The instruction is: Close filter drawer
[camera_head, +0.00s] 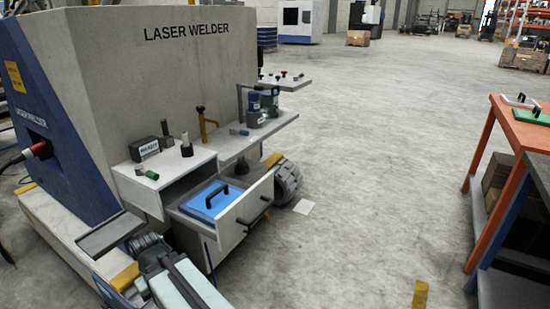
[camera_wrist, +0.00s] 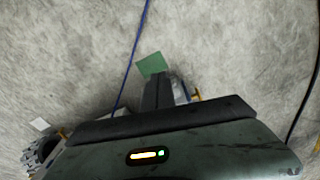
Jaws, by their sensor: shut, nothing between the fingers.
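The filter drawer (camera_head: 236,222) stands open in the head view, pulled out of the laser welder (camera_head: 165,75). Its pale front carries dark handles, and a blue panel (camera_head: 205,200) with a black handle lies inside. My gripper (camera_wrist: 160,78) shows in the wrist view as dark fingers brought together, with nothing held, above the floor. My arm is at the bottom of the head view, in front of the welder; the fingertips cannot be made out there. The drawer is not clearly recognisable in the wrist view.
Shelves above and beside the drawer hold small bottles and tools (camera_head: 255,105). A wheel-like dark part (camera_head: 288,180) is right of the drawer. An orange table (camera_head: 520,130) stands at the far right. Open floor lies between. A green square (camera_wrist: 152,64) shows near my fingertips.

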